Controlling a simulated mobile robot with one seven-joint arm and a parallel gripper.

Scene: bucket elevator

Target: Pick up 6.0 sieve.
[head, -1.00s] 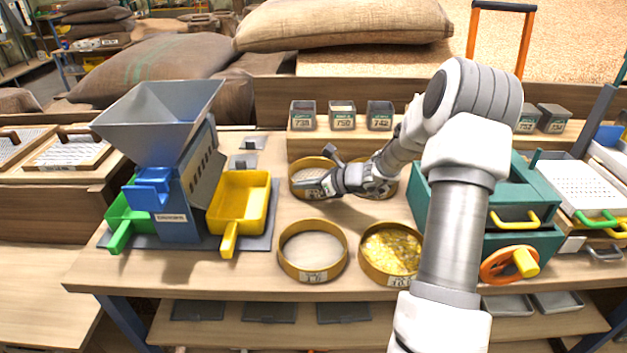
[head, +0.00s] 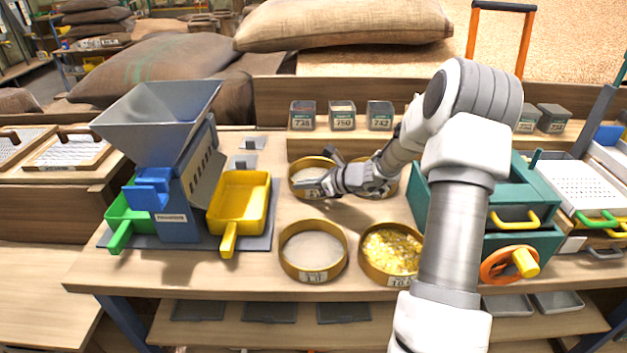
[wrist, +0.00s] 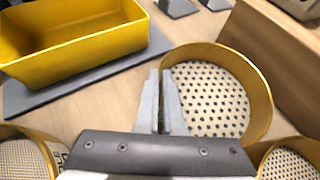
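Low round brass-coloured sieves stand on the bench. The back-left sieve, taken as the 6.0 sieve (head: 299,164), is at my gripper (head: 317,186); its label is partly hidden and I cannot read it fully. In the wrist view this sieve (wrist: 220,92) looks empty, with a coarse round-holed bottom. My gripper (wrist: 160,85) has its fingers close together at the sieve's near rim, one on the outer side and one over the inner side, with the wall apparently between them. The sieve appears to rest on the bench.
A back-right sieve (head: 387,190) is partly behind my arm. In front are a fine-mesh sieve (head: 313,251) and a sieve with yellow pieces (head: 391,250). A yellow tray (head: 240,200) and grey hopper machine (head: 165,115) stand left. A raised shelf (head: 340,142) borders the back.

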